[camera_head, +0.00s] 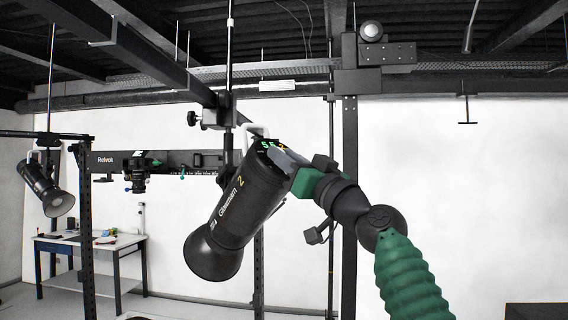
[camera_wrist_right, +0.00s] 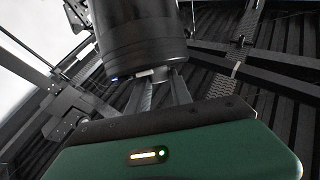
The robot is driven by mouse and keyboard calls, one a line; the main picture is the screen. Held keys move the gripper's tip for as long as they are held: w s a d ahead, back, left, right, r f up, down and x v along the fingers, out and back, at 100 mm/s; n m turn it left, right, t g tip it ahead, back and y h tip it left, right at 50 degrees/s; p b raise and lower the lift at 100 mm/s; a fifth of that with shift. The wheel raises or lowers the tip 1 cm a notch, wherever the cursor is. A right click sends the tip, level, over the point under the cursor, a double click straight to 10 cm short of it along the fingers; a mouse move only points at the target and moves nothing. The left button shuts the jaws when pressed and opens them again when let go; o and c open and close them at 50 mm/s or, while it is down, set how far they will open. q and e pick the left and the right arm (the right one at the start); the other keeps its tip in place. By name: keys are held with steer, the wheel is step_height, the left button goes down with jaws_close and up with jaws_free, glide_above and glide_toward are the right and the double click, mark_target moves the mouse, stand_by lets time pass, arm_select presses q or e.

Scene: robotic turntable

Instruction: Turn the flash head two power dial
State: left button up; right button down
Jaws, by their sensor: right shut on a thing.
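The flash head two (camera_head: 232,212) is a black cylinder with a yellow "2" on its side. It hangs tilted from the overhead rail, its wide reflector facing down and left. Green digits glow on its rear end panel (camera_head: 268,144). My right gripper (camera_head: 284,170) is at this rear end, its fingers against it. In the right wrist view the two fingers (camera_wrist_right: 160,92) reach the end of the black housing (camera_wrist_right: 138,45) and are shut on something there. The power dial itself is hidden by the gripper, so I take it to be between the fingers. My left gripper is not in view.
Another flash head (camera_head: 45,186) hangs at the far left. A small camera (camera_head: 137,178) sits on a horizontal rail. A dark upright post (camera_head: 349,200) stands just behind my right arm. A table (camera_head: 90,244) with small items stands at the back left. The white wall at right is clear.

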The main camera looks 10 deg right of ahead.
steer(key=shift+w+d+n+g+y+p, duration=0.1)
steer(key=shift+n+g+y+p, duration=0.35)
steer(key=shift+n+y, duration=0.4)
steer(key=shift+f, duration=0.1)
